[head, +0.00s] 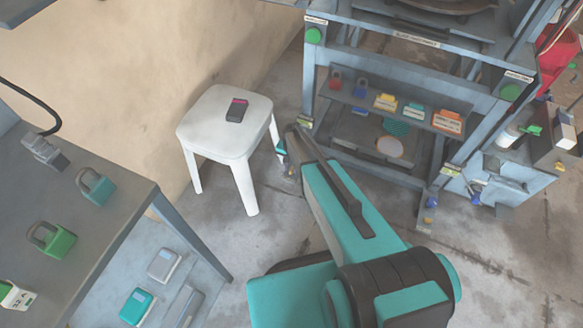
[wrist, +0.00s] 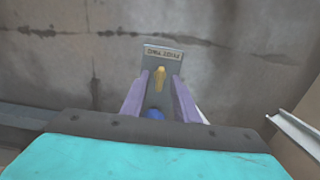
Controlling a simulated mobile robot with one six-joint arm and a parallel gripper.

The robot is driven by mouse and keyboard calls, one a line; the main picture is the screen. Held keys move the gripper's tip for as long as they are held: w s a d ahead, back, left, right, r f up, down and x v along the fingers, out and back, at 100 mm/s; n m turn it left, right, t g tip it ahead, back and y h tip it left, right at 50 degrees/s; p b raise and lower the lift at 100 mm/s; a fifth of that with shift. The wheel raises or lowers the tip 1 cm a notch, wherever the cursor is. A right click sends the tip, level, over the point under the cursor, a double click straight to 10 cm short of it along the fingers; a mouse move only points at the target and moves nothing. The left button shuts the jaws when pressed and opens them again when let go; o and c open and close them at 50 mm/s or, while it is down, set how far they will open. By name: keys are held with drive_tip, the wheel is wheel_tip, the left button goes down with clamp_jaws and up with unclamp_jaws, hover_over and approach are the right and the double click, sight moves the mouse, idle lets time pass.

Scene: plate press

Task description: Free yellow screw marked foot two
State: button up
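In the wrist view a yellow screw (wrist: 160,77) stands on a grey foot plate. Its label (wrist: 163,53) appears upside down and seems to read FOOT TWO. My gripper (wrist: 161,80) is open, with one purple finger on each side of the screw and a gap visible on both sides. A blue rounded part (wrist: 155,113) shows nearer to me between the fingers. In the head view my gripper (head: 288,165) is low beside the press's left front leg, and my arm hides most of that foot.
A white stool (head: 225,125) holding a dark handheld device (head: 237,110) stands just left of my gripper. The press frame (head: 310,85) with a shelf of coloured padlocks (head: 385,102) is behind it. A grey bench (head: 110,215) with padlocks is at left.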

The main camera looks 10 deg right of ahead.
sight(292, 169)
wheel_tip(292, 169, up, 14)
drive_tip(key=p, duration=0.1)
drive_tip(key=shift+f, duration=0.25)
idle(0.5)
drive_tip(key=s+r+n+g+p, duration=0.2)
drive_tip(key=s+p, duration=0.5)
drive_tip(key=s, duration=1.3)
drive_tip(key=s+r+n+g+p, duration=0.3)
drive_tip(key=s+r+n+p, duration=0.2)
drive_tip(key=s, duration=1.5)
wheel_tip(292, 169, up, 2)
drive_tip(key=shift+s+r+p, duration=0.2)
drive_tip(key=shift+s+p, duration=0.2)
drive_tip(key=shift+p, duration=0.75)
